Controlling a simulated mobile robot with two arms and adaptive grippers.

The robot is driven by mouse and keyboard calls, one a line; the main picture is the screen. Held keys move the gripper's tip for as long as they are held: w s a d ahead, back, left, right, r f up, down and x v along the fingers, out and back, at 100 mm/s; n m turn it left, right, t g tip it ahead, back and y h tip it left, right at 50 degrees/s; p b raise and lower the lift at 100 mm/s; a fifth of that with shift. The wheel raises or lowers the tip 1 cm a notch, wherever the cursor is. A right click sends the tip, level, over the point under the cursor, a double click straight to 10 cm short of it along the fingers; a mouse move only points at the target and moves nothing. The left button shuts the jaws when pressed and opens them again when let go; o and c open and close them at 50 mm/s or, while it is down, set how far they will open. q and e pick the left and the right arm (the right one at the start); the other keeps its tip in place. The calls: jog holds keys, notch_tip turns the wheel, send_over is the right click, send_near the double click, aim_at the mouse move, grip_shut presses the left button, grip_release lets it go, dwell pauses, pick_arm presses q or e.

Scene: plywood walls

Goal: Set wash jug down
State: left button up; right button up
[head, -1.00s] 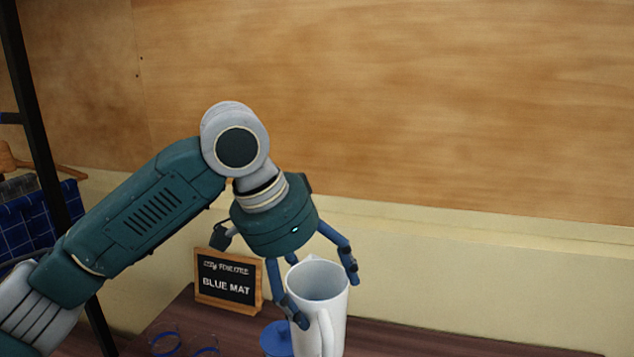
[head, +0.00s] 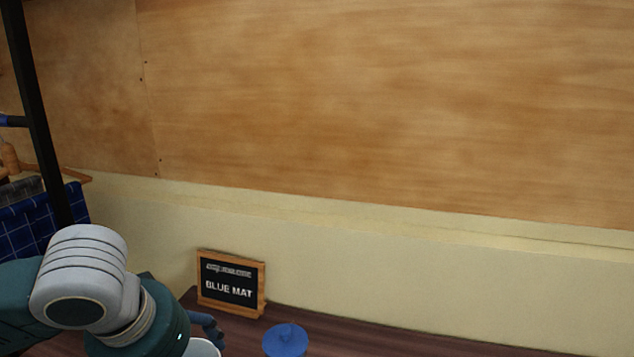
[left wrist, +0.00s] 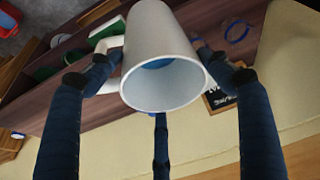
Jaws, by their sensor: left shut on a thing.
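The white wash jug (left wrist: 155,90) is between the fingers of my left gripper (left wrist: 153,66) in the left wrist view. The gripper is shut on it. Its open mouth faces the camera, its handle is on the left, and a blue patch shows inside. In the head view only a bit of the jug's rim (head: 204,348) shows at the bottom edge, beside my left gripper (head: 208,330). The jug's base is hidden, so I cannot tell whether it touches anything. My right gripper is not in view.
A framed sign reading BLUE MAT (head: 231,284) stands at the back of the dark wooden table (head: 345,335). A black post (head: 38,120) rises at left.

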pick_arm(q)
jog(key=shift+n+y, duration=0.3)
jog(key=shift+n, duration=0.6)
jog(key=x, duration=0.3)
jog(key=s+x, duration=0.1)
jog(key=x, duration=0.1)
jog(key=shift+d+f, duration=0.15)
jog(key=shift+f, duration=0.45)
jog(key=shift+r, duration=0.1)
